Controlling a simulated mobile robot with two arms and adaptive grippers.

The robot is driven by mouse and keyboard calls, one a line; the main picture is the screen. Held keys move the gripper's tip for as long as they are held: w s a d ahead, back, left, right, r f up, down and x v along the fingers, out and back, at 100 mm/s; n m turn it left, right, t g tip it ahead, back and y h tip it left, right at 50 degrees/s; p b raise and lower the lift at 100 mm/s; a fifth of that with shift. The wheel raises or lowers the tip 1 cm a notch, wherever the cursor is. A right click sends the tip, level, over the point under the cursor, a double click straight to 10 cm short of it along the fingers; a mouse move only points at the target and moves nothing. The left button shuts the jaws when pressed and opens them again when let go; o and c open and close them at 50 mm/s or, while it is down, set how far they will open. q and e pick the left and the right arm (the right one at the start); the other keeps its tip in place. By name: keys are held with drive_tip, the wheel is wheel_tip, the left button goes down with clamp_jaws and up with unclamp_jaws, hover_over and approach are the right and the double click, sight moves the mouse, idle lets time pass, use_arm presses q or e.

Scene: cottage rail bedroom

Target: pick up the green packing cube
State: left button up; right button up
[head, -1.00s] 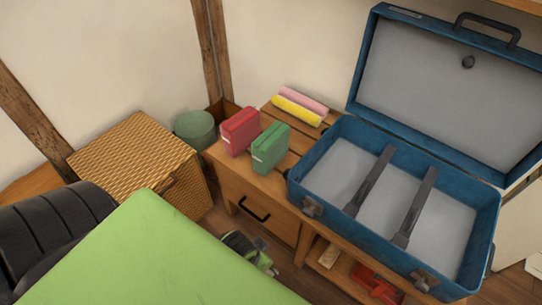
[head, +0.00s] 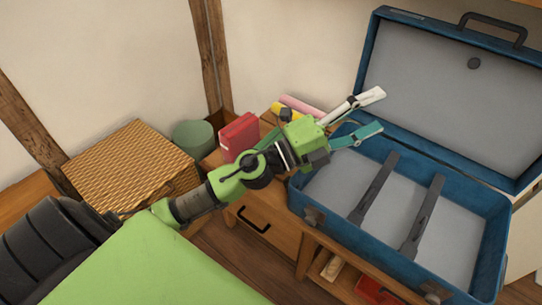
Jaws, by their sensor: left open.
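The green packing cube (head: 268,140) stands on the wooden cabinet beside the red packing cube (head: 238,136). In the head view it is mostly hidden behind my left arm, with only a sliver of darker green showing. My left gripper (head: 373,113) is open and empty, one finger white and one teal. It reaches past the green cube to the right, its fingers in front of the open suitcase's left side. How high it is above the cabinet is hard to tell. My right gripper is not in view.
The open blue suitcase (head: 318,205) with two dark straps fills the right; its lid stands up behind. Pink and yellow rolls (head: 303,106) lie at the cabinet's back. A wicker chest (head: 130,165) and round green box (head: 194,136) stand left.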

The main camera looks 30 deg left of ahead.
use_arm(q)
wheel_tip(320, 180, down, 5)
drive_tip(key=d+m+g+h, duration=0.2)
drive_tip(key=d+m+g, duration=0.1)
drive_tip(key=m+g, duration=0.4)
drive_tip(key=m+g+y, duration=0.4)
drive_tip(key=g+y, duration=0.1)
drive_tip(key=y, duration=0.9)
approach(268, 141)
drive_tip(key=shift+w+d+f, duration=0.4)
drive_tip(key=shift+w+f, duration=0.15)
drive_tip(key=shift+f, duration=0.15)
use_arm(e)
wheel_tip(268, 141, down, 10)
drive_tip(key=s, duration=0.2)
use_arm(q)
drive_tip(key=shift+g+y, duration=0.3)
drive_tip(key=b+x, duration=0.1)
drive_tip(key=x, duration=0.6)
drive_tip(key=shift+f, duration=0.2)
drive_tip(key=x, duration=0.4)
drive_tip(key=b+x, duration=0.1)
drive_tip(key=x, duration=0.1)
drive_tip(key=shift+w+d, duration=0.25)
drive_tip(key=shift+w, duration=0.1)
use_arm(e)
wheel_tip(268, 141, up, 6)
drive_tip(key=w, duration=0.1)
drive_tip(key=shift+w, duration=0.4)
